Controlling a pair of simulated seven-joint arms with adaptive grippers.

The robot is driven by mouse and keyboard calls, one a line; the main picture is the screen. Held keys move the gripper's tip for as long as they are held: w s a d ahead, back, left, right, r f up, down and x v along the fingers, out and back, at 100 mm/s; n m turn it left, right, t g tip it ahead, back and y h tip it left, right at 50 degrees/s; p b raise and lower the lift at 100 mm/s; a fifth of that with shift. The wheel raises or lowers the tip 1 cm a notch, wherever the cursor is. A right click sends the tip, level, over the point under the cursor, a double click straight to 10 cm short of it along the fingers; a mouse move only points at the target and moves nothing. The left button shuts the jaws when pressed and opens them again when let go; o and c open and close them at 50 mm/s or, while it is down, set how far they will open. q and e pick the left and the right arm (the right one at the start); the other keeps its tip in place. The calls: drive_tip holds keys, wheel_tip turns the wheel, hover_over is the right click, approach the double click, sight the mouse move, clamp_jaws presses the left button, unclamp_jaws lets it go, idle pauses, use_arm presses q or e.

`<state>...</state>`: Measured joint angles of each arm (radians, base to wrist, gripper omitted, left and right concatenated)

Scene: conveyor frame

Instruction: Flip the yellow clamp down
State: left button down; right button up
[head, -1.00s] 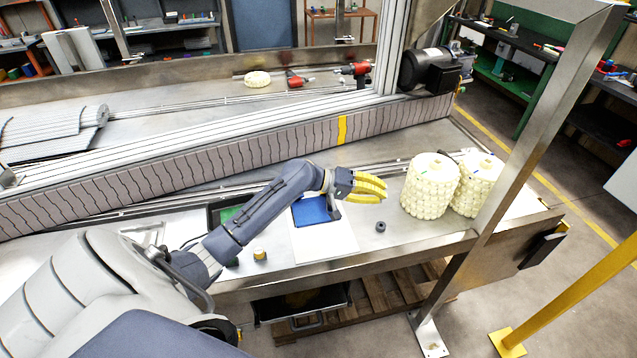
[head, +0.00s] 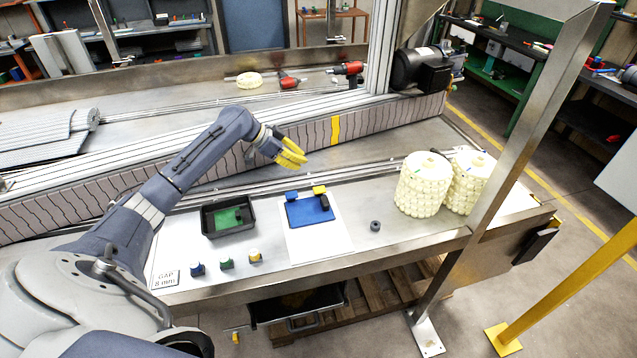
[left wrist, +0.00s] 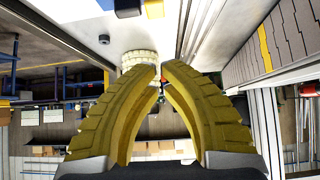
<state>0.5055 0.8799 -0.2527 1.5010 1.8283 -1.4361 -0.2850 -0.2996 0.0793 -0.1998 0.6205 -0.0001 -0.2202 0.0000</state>
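The yellow clamp (head: 320,190) is a small block at the back right edge of the blue plate (head: 306,213), which lies on a white sheet (head: 320,240). The yellow clamp also shows at the top edge of the left wrist view (left wrist: 155,8). Its tilt is too small to tell. A blue block (head: 291,196) sits at the plate's back left corner and a black block (head: 324,203) at its right side. My left gripper (head: 304,160), with yellow fingers, is above and behind the plate, apart from the clamp. Its fingertips meet in the left wrist view (left wrist: 160,66), with nothing between them. My right gripper is out of view.
A black tray (head: 228,232) with a green part stands left of the sheet. Several small capped pieces, such as the yellow-topped one (head: 255,256), stand in front. A grey ring (head: 375,226) and white rollers (head: 423,185) are at right. The conveyor side (head: 380,121) runs behind.

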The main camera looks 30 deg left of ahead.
use_arm(q)
drive_tip(key=shift+d, duration=0.1)
hover_over(322, 189)
drive_tip(key=f, duration=0.7)
drive_tip(key=shift+a, duration=0.2)
wheel_tip(322, 189, down, 3)
drive_tip(key=shift+r, duration=0.1)
drive_tip(key=shift+f, duration=0.65)
drive_tip(key=shift+f, duration=0.1)
drive_tip(key=shift+s+f, duration=0.15)
drive_tip(key=shift+f, duration=0.95)
drive_tip(key=shift+r, duration=0.1)
drive_tip(key=r, duration=0.5)
drive_tip(key=shift+a, duration=0.25)
drive_tip(key=v, duration=0.9)
drive_tip(key=shift+r, duration=0.2)
